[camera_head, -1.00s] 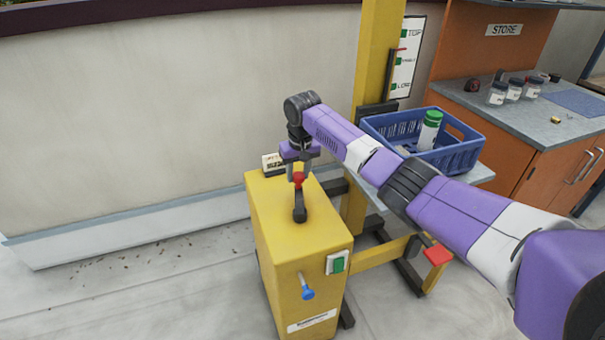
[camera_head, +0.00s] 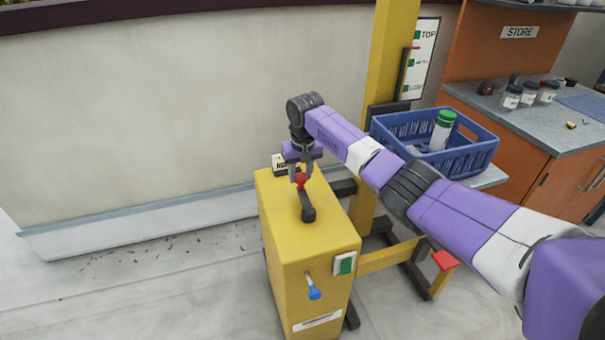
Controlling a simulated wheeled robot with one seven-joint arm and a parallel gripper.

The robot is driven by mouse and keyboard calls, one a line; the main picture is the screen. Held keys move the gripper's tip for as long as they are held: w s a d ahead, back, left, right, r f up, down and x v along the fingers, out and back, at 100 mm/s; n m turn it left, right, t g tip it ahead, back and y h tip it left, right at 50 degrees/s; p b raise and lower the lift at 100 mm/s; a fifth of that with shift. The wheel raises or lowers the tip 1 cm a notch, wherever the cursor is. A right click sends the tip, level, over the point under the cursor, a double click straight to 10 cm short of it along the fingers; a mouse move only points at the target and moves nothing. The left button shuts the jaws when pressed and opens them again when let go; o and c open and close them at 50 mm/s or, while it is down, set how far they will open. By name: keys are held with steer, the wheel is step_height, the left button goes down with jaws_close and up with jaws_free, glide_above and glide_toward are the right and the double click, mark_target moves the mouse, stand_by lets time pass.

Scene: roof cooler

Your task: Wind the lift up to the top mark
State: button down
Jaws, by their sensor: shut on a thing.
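My gripper (camera_head: 301,174) points down and is shut on the red knob (camera_head: 300,181) of the dark crank handle (camera_head: 307,206). The crank lies on top of the yellow winch box (camera_head: 310,246), its knob end toward the wall. The yellow lift mast (camera_head: 391,60) stands behind, with a white scale board (camera_head: 421,60) carrying green marks. The upper mark reads TOP. A thin red pointer (camera_head: 411,48) sits between the TOP mark and the middle mark. The lift platform (camera_head: 490,175) carries a blue crate (camera_head: 478,155) with a green-capped bottle (camera_head: 442,130) in it.
The box front has a blue-tipped lever (camera_head: 314,292) and a green switch (camera_head: 346,264). A small gauge (camera_head: 280,163) sits behind the crank. A red pedal (camera_head: 446,260) is low right. The STORE counter (camera_head: 545,122) with jars stands at right.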

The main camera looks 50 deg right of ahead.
steer(key=shift+w+a+r, duration=0.15)
steer(key=shift+w+r, duration=0.05)
steer(key=shift+w, duration=0.05)
steer(key=shift+w+a+p, duration=0.4)
steer(key=shift+w+a, duration=0.1)
steer(key=shift+a, duration=0.35)
steer(key=shift+w+a+p, duration=0.2)
steer(key=shift+a+p, duration=0.15)
steer(key=shift+a, duration=0.15)
steer(key=shift+w+a+p, duration=0.15)
steer(key=shift+a+p, duration=0.15)
steer(key=shift+a, duration=0.15)
